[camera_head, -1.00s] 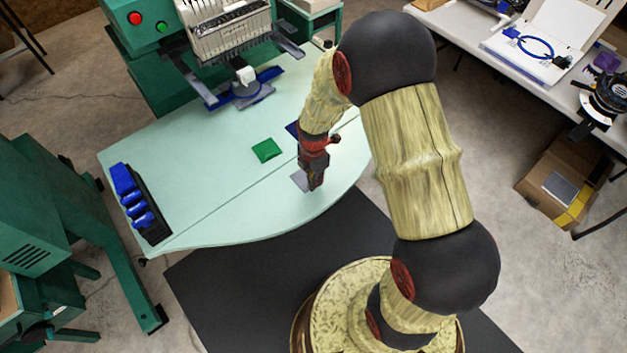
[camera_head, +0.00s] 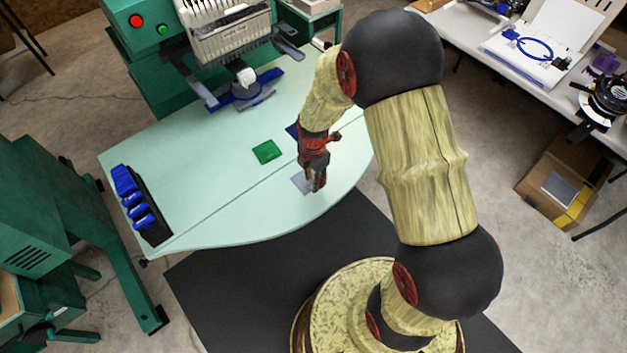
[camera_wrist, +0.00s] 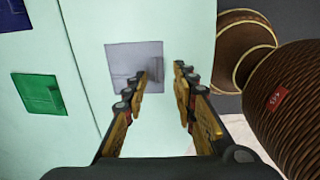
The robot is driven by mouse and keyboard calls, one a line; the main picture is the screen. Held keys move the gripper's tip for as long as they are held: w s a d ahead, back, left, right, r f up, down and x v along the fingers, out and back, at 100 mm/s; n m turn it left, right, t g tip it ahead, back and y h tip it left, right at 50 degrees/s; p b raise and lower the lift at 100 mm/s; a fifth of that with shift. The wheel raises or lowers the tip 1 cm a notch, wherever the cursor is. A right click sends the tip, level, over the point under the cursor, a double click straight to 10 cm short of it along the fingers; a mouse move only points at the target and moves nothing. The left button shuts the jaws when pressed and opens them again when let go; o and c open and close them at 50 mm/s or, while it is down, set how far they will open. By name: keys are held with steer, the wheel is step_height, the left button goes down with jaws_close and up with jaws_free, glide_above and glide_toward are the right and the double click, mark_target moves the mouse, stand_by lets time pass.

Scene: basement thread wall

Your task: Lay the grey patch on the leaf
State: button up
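The grey patch (camera_head: 301,185) lies on the pale green table, on the near side of the table's seam. In the wrist view the grey patch (camera_wrist: 120,56) is flat, squarish, with a small raised grey piece near its right edge. My gripper (camera_wrist: 161,73) is open, its two fingers apart and nothing held between them. The left fingertip overlaps the patch's lower right in that view; I cannot tell if it touches. My gripper also shows in the head view (camera_head: 316,188), low over the patch. The curved near section (camera_head: 255,222) of the table, beyond the seam, appears to be the leaf.
A green patch (camera_head: 266,151) and a partly hidden blue patch (camera_head: 292,131) lie across the seam. A black rack with blue spools (camera_head: 141,205) stands at the table's left end. An embroidery machine (camera_head: 225,35) stands behind. The table's left middle is clear.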

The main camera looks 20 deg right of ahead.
step_height(320, 180, up, 21)
steer(key=s+m+t+p, duration=0.2)
steer(key=m+p, duration=0.1)
steer(key=m, duration=0.2)
steer(key=s+a+r+m+t, duration=0.1)
steer(key=s+r+m+t, duration=0.2)
steer(key=s+r+m, duration=1.3)
steer(key=shift+s+r+m+t, duration=0.3)
steer(key=shift+r, duration=0.35)
